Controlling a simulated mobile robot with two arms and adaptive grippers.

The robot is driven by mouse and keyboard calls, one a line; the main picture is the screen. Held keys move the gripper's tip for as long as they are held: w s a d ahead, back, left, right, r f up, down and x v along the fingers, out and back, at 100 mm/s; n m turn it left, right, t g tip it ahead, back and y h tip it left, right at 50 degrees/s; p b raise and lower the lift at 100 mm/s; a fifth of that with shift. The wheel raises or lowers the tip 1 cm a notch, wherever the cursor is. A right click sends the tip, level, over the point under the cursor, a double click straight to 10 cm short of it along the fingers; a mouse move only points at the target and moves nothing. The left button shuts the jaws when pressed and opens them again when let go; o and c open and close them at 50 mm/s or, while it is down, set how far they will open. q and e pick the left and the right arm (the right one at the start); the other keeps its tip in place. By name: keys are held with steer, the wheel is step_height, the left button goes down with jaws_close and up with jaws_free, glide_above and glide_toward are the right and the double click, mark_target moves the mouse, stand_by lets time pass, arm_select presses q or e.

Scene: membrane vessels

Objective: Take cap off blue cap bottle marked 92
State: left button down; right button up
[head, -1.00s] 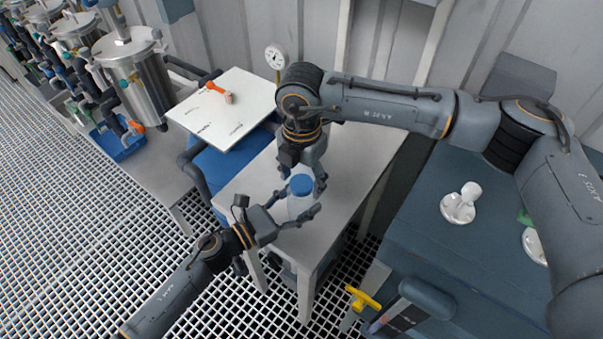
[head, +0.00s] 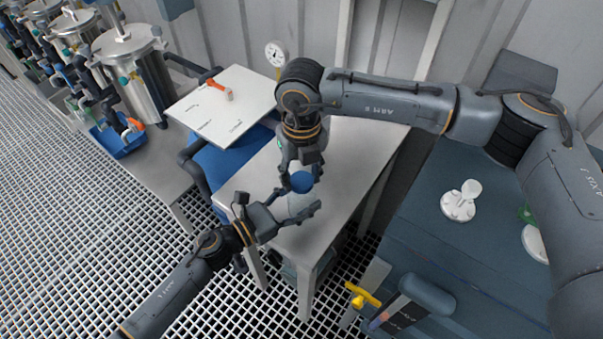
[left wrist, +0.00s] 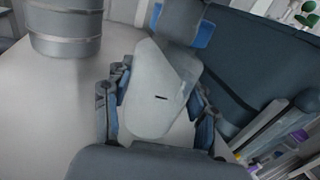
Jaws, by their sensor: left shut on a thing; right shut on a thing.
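The bottle (head: 300,206) is pale and translucent, with a blue cap (head: 302,182) on top. It is at the front part of the pale bench. My left gripper (head: 298,203) is shut on the bottle's body from the front left. In the left wrist view the bottle (left wrist: 155,98) sits between the fingers, with a short dark mark on it; no number is legible. My right gripper (head: 302,179) points down from above and is shut on the blue cap, which also shows in the left wrist view (left wrist: 202,34). The cap is at the bottle's top; whether it is loose is hidden.
Steel vessels (head: 133,75) stand at the far left. White fittings (head: 459,201) lie on the dark cabinet at right. A yellow handle (head: 362,295) projects at the front.

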steer(key=n, duration=0.6)
steer(key=shift+n, duration=0.4)
steer(key=n, duration=1.2)
steer(key=shift+n, duration=0.3)
steer(key=n, duration=0.5)
steer(key=shift+r, duration=0.1)
steer(key=shift+r, duration=0.15)
steer(key=shift+r, duration=0.95)
